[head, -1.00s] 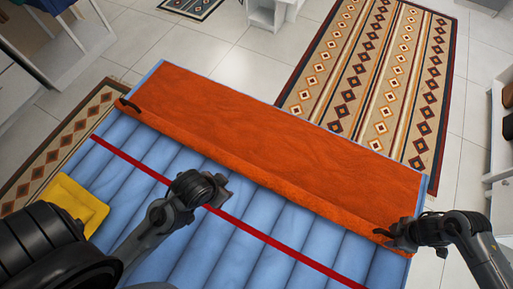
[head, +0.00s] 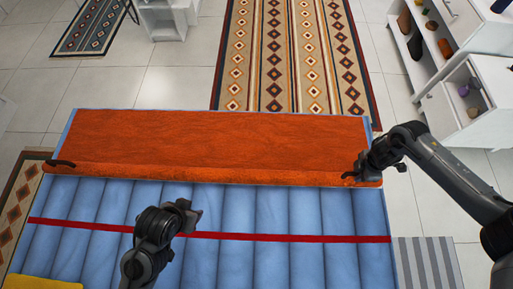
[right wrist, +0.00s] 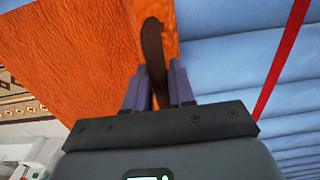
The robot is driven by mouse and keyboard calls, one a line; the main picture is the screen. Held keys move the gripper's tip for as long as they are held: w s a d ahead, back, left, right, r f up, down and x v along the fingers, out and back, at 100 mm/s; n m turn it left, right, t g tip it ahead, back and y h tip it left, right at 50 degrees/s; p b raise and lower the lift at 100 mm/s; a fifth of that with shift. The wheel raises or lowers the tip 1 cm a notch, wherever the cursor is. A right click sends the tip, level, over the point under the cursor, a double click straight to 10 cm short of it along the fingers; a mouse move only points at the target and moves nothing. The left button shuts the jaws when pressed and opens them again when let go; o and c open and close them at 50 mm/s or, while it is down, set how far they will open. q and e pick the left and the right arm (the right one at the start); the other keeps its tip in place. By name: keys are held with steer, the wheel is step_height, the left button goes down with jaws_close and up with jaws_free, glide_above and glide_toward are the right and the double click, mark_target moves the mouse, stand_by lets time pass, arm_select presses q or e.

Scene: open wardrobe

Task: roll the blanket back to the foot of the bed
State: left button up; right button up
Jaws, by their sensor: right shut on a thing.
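The orange blanket (head: 215,138) lies across the far end of the blue bed (head: 275,215). Its near edge forms a thick fold or roll (head: 200,173), with a dark handle at each end. The left handle (head: 62,163) is free. My right gripper (head: 364,168) is at the right end of this edge. In the right wrist view its two fingers (right wrist: 158,85) are shut on the dark right handle (right wrist: 153,45), with the blanket beside it. My left gripper (head: 188,214) hangs over the bed near the red stripe, apart from the blanket; its jaw state is unclear.
A red stripe (head: 270,237) crosses the bed. A yellow item (head: 40,283) lies at the near left corner. Beyond the bed are a patterned rug (head: 290,60) and tiled floor. White shelves (head: 460,100) stand at the right. A grey striped mat (head: 425,265) lies right of the bed.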

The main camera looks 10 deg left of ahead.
steer(key=shift+w+a+f+b, duration=0.15)
steer(key=shift+w+b, duration=0.55)
steer(key=shift+w, duration=0.3)
steer(key=shift+w+a+f+b, duration=0.1)
steer(key=shift+w+a+b, duration=0.05)
steer(key=shift+w+b, duration=0.65)
steer(key=shift+w+r+b, duration=0.2)
steer(key=shift+w+b, duration=0.1)
steer(key=shift+w, duration=0.6)
